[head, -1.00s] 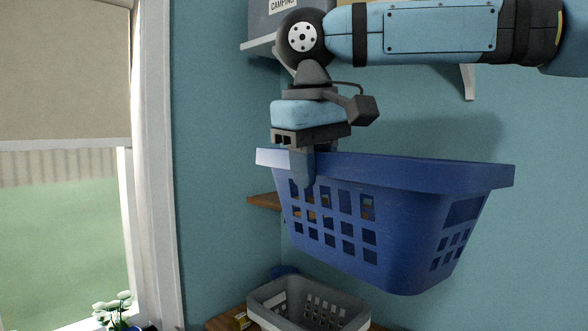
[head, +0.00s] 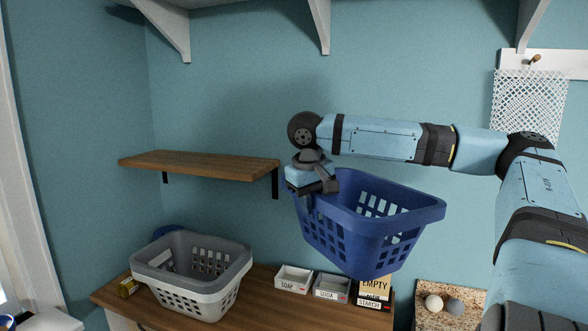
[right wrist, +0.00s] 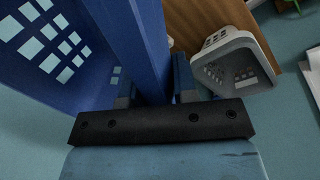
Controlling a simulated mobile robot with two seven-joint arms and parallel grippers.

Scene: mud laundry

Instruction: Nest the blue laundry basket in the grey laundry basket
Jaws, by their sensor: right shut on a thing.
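The blue laundry basket (head: 372,235) hangs in the air right of the grey basket, slightly tilted. My right gripper (head: 306,200) is shut on its left rim. In the right wrist view the fingers (right wrist: 158,92) pinch the wall of the blue basket (right wrist: 75,50). The grey laundry basket (head: 205,296) stands upright on the wooden counter at the left, its open top facing up; it looks empty where I can see inside. It also shows in the right wrist view (right wrist: 237,62), apart from the gripper. My left gripper is not in view.
The wooden counter (head: 262,300) holds labelled soap (head: 293,279) and soda boxes (head: 332,287) under the blue basket. A wooden wall shelf (head: 200,165) juts out above the grey basket. A small yellow item (head: 127,286) lies left of it.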

